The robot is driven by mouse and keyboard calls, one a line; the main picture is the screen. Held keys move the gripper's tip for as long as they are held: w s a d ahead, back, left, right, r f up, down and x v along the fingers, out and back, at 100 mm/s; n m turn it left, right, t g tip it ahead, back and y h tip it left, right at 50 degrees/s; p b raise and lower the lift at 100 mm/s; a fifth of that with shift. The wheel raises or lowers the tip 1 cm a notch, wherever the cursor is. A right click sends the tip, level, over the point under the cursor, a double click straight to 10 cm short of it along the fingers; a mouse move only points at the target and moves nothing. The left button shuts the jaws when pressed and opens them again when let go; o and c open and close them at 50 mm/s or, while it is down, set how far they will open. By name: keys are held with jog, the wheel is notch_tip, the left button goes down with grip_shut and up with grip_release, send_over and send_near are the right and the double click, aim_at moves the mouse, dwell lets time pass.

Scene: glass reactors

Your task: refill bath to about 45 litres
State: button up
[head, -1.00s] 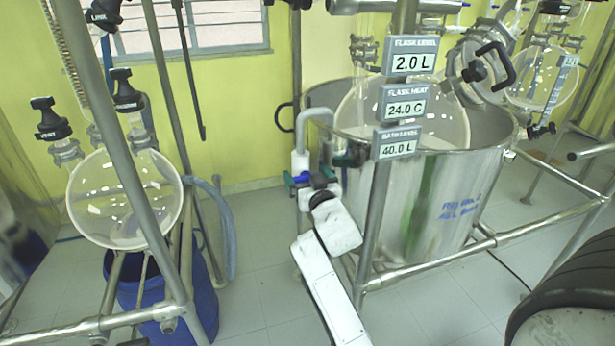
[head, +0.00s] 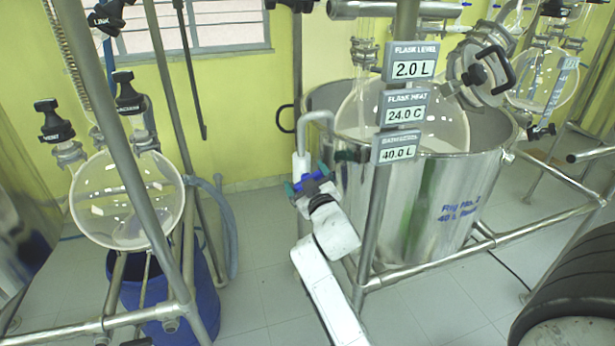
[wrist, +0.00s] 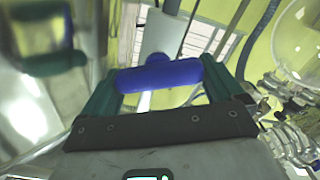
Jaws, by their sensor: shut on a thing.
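The steel bath (head: 425,205) stands right of centre in the head view, with a large round glass flask (head: 365,118) sitting in it. A display labelled bath level (head: 398,148) reads 40.0 L. A grey fill pipe (head: 318,118) hooks over the bath's left rim and runs down its outside. On it is a blue valve handle (head: 312,183). My gripper (head: 308,186) is at this handle. In the wrist view the blue handle (wrist: 160,76) lies between the green fingers of my gripper (wrist: 160,85), which are shut on it. Water in the bath cannot be made out.
Other displays read flask level (head: 412,69) 2.0 L and flask heat (head: 403,113) 24.0 C. A steel frame rail (head: 430,268) runs before the bath. A second flask (head: 125,205) hangs at the left above a blue drum (head: 165,290). Grey floor (head: 262,245) is clear between them.

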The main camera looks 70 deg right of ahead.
jog(key=n+p, duration=0.1)
jog(key=n, duration=0.2)
jog(key=shift+w+a+n, duration=0.1)
jog(key=shift+n, duration=0.3)
jog(key=shift+f+n+p, duration=0.2)
jog(key=shift+n+p, duration=0.2)
jog(key=shift+n, duration=1)
jog(key=o, duration=0.7)
jog(key=shift+a, duration=0.1)
jog(key=shift+a, duration=0.1)
jog(key=shift+b+v, duration=1.55)
jog(key=shift+v, duration=3.75)
